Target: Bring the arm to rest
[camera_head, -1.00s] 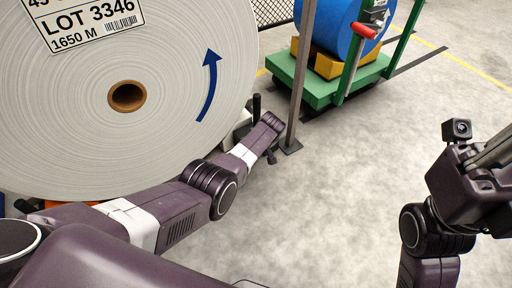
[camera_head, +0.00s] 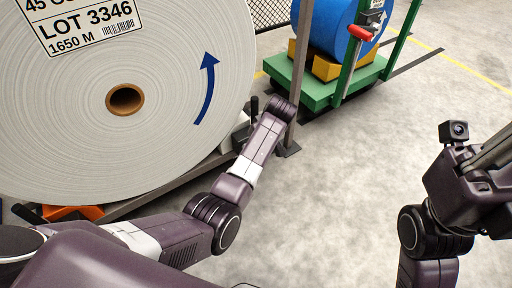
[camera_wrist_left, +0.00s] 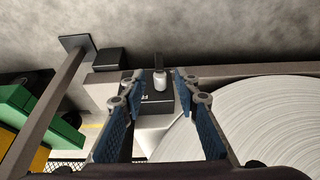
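My left arm reaches in from the left in front of the big paper roll (camera_head: 60,130), its wrist up beside a grey post (camera_head: 299,60). Its gripper is hidden behind the wrist in the head view. In the left wrist view my left gripper (camera_wrist_left: 154,95) shows two blue-padded fingers spread apart with nothing held. Beyond them is a dark box with a small white cylinder and a black lever (camera_wrist_left: 159,62); the lever (camera_head: 254,106) also stands beside the wrist in the head view. My right arm is at the right edge; its fingers are not clearly shown.
A green cart (camera_head: 318,92) carries a blue roll (camera_head: 330,28) on yellow chocks behind the post. An orange chock (camera_head: 75,213) sits under the paper roll. The concrete floor (camera_head: 350,190) between my arms is clear.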

